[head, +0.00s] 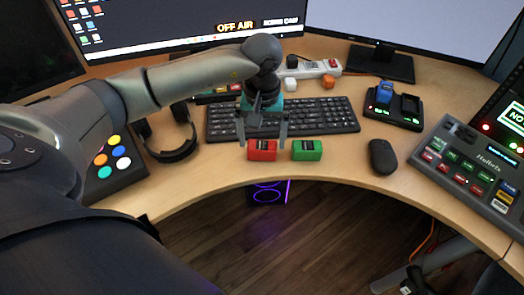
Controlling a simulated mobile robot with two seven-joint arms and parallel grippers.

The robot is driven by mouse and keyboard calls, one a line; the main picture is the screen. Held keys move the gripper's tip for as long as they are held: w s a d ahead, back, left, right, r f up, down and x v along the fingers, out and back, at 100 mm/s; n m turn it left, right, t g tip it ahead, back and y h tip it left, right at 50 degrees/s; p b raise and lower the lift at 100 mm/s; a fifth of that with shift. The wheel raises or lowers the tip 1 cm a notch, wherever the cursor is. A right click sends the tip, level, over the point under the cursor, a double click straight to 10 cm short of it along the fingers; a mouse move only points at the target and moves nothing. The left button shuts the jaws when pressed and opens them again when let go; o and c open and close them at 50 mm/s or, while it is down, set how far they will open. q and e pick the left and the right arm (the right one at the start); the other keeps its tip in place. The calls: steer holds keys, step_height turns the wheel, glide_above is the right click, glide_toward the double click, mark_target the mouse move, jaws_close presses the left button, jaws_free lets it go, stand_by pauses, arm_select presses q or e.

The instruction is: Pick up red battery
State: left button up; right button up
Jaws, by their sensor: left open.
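The red battery (262,150) lies on the wooden desk near its front edge, just in front of the keyboard. A green battery (307,150) lies close beside it on the right, with a small gap. My left gripper (264,138) is open, with its two fingers pointing down. In the picture one finger shows left of the red battery's top and the other between the red and green batteries. I cannot tell whether the fingers touch anything. My right gripper is not in view.
The black keyboard (335,115) lies behind the batteries. A mouse (382,157) is to the right, and a charger (409,106) with a blue battery (384,92) stands behind it. Headphones (172,153) lie left. A control panel (462,168) fills the right side. The desk edge is close in front.

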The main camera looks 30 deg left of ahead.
arm_select(q)
steer(key=shift+f, duration=0.55)
steer(key=c, duration=1.3)
steer(key=shift+r, duration=0.1)
